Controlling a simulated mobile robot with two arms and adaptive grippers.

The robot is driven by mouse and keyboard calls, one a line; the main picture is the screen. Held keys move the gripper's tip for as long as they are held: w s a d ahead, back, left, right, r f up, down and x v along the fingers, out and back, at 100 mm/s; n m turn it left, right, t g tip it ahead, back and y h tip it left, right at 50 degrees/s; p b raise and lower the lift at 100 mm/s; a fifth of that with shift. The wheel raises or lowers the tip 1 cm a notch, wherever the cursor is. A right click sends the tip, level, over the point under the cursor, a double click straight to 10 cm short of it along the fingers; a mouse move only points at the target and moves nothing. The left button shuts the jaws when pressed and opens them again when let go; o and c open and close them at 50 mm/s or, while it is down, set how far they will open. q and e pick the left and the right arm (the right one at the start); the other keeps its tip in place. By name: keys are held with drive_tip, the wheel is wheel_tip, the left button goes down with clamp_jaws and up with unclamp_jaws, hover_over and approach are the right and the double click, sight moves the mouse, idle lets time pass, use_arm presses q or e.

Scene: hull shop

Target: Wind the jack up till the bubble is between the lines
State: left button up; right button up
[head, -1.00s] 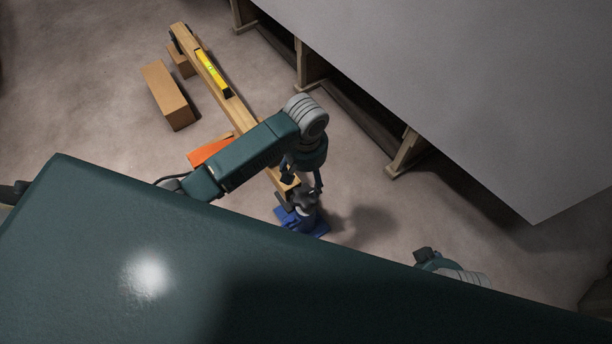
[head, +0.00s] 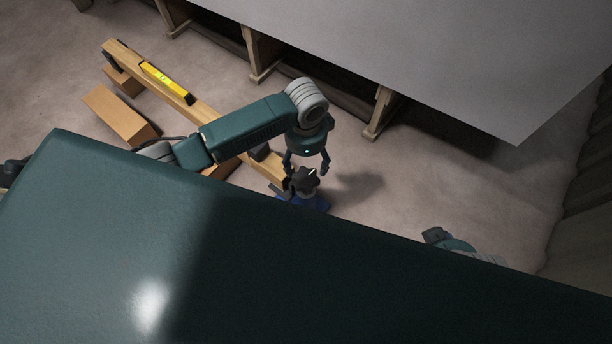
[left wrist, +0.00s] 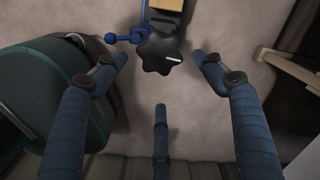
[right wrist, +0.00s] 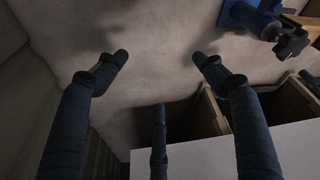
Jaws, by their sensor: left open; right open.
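The blue jack (head: 318,206) stands on the floor under the near end of a wooden beam (head: 205,112). Its black star-shaped knob (head: 304,179) is on top, and a white mark shows on the knob (left wrist: 160,53) in the left wrist view. A yellow level (head: 167,82) lies along the beam; its bubble is too small to read. My left gripper (head: 307,168) is open just above the knob, fingers apart on either side and not closed on it. My right gripper (right wrist: 160,62) is open and empty over bare floor; the jack (right wrist: 250,17) shows beyond it.
A large grey panel (head: 400,50) on wooden supports (head: 262,55) fills the back right. A loose wooden block (head: 120,116) lies left of the beam, and another block (head: 122,80) is under its far end. The floor right of the jack is clear.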

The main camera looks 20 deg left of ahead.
use_arm(q)
drive_tip(key=b, duration=0.2)
hover_over(306, 178)
wheel_tip(306, 178, down, 6)
drive_tip(key=shift+r, duration=0.25)
drive_tip(key=shift+f+b, duration=0.3)
drive_tip(key=shift+f, duration=0.45)
wheel_tip(306, 178, down, 2)
drive_tip(key=shift+f+b, duration=0.15)
drive_tip(key=shift+b, duration=0.25)
drive_tip(key=shift+f, duration=0.2)
use_arm(e)
drive_tip(key=w+r+t, duration=0.1)
drive_tip(key=w+a+r, duration=0.1)
drive_tip(key=shift+w+r+t, duration=0.2)
drive_tip(key=shift+r+t, duration=0.2)
use_arm(q)
drive_tip(key=shift+c, duration=0.3)
